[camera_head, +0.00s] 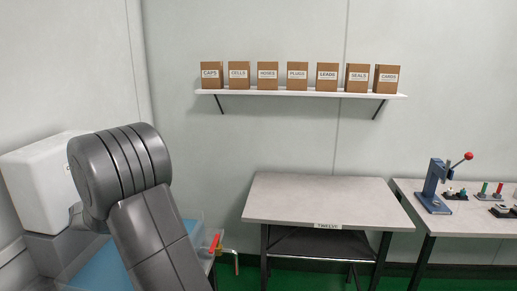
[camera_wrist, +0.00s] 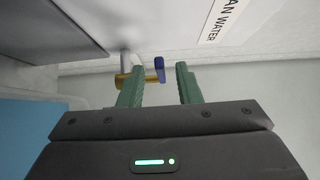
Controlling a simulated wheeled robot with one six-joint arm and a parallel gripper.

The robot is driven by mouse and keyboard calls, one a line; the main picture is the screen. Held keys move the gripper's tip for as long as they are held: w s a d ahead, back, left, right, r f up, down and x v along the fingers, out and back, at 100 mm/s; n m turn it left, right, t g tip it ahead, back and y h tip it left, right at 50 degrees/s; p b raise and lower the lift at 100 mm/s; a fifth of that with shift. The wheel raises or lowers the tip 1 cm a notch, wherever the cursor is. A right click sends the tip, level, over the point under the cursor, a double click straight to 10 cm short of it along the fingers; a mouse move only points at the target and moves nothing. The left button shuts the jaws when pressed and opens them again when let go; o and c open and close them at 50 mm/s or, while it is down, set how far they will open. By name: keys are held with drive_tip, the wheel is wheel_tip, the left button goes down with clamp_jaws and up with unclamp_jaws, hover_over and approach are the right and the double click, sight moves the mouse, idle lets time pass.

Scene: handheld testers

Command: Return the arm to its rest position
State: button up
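My arm (camera_head: 125,195) is raised at the left of the head view, its dark grey links bent and partly covering the blue basin. My gripper is hidden in the head view. In the wrist view my gripper (camera_wrist: 159,82) shows two green fingers standing apart with a clear gap, so it is open. Nothing is held between them. A brass tap with a blue handle (camera_wrist: 159,69) appears beyond the fingertips, partly behind the left finger. I cannot tell the exact distance to it.
A white box-shaped unit (camera_head: 42,180) and a blue basin (camera_head: 105,270) with a red-handled tap (camera_head: 215,243) stand at left. A grey table (camera_head: 325,200) is bare on top. A side bench (camera_head: 470,225) holds a blue press (camera_head: 434,187). A wall shelf (camera_head: 300,94) bears several boxes.

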drive_tip(key=x, duration=0.5)
drive_tip(key=shift+p, duration=0.4)
drive_tip(key=b+v, duration=0.3)
drive_tip(key=v, duration=1.1)
drive_tip(key=w+a+n+g+y+p, duration=0.1)
drive_tip(key=w+a+p, duration=0.2)
drive_tip(key=w+a, duration=0.5)
drive_tip(key=w, duration=0.3)
drive_tip(key=shift+d+n+g+y, duration=0.1)
drive_tip(key=shift+n+g+y, duration=0.2)
drive_tip(key=shift+y, duration=0.2)
